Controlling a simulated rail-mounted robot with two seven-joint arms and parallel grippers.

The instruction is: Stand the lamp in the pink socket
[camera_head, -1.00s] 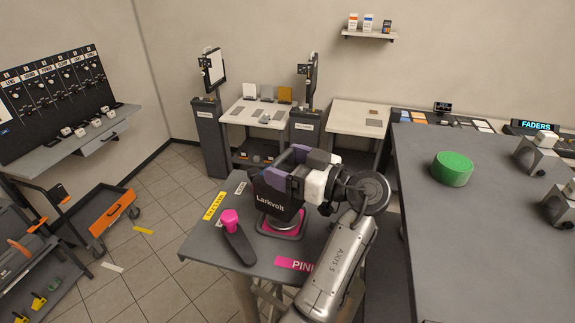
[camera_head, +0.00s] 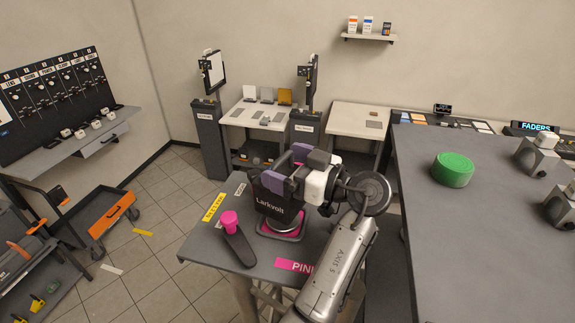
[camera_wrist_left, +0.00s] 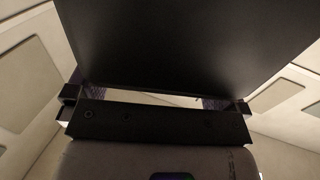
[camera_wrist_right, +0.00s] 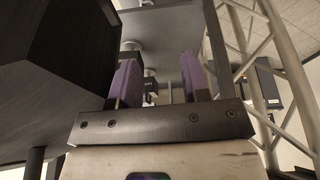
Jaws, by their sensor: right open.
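The lamp (camera_head: 270,206) is a black body marked Larkvolt. It stands upright over the pink socket (camera_head: 264,228), whose pink edge and grey plate show just below it. The lamp's underside is hidden, so I cannot tell whether it is fully seated. My left gripper (camera_head: 284,170) has purple pads on two sides of the lamp's upper part and is shut on it. In the left wrist view the black lamp body (camera_wrist_left: 170,50) fills the space between the pads. My right gripper (camera_wrist_right: 154,80) is open and empty in the right wrist view; it is outside the head view.
A dark lever with a pink knob (camera_head: 230,222) lies left of the socket on the small grey table (camera_head: 205,243). A yellow label (camera_head: 215,207) and a pink label (camera_head: 293,265) mark its edges. A large table (camera_head: 470,240) with a green cylinder (camera_head: 453,169) stands right.

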